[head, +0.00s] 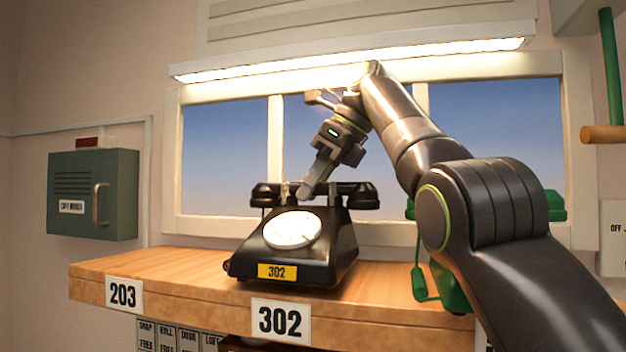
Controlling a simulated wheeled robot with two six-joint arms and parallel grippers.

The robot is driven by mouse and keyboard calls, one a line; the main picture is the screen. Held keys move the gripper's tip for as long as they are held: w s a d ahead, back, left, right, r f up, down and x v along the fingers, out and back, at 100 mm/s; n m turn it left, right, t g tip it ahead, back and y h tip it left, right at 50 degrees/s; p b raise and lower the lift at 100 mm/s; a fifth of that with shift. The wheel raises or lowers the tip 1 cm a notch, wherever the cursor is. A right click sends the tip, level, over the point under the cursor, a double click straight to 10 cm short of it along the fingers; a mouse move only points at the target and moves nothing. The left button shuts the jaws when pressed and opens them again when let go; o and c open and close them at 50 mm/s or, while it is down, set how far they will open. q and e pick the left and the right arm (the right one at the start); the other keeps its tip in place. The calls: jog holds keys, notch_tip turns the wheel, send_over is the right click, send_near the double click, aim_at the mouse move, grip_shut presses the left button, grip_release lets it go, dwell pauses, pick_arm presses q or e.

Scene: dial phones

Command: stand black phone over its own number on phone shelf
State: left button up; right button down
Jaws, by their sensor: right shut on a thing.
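The black phone (325,262) has a white dial and a yellow plate reading 302. It is upright on, or just above, the wooden phone shelf (190,272); I cannot tell whether its base touches. Its plate is almost directly above the shelf's white 302 label (280,321). My right gripper (307,188) reaches down from above and is shut on the top of the black phone, by the handset cradle. The fingers hide part of the handset's middle. My left gripper is out of view.
A green phone (448,287) stands at the right, mostly hidden behind my right arm. The shelf's 203 label (124,293) is at the left, with bare wood above it. A green wall box (93,195) hangs at the left. A window is behind.

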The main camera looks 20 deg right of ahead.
jog(key=shift+s+a, duration=0.1)
jog(key=shift+s, duration=0.15)
jog(key=shift+w+f, duration=0.15)
jog(key=shift+f, duration=0.05)
jog(key=shift+w+d+f, duration=0.2)
jog(key=shift+w+d, duration=0.1)
jog(key=shift+w, duration=0.15)
jog(key=shift+s+a, duration=0.1)
jog(key=shift+s, duration=0.05)
jog(key=shift+s+f, duration=0.1)
jog(key=shift+f, duration=0.05)
jog(key=c, duration=1.3)
grip_release()
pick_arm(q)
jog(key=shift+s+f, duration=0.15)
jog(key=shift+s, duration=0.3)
pick_arm(e)
jog(key=shift+o, duration=1.3)
jog(key=shift+s, duration=0.1)
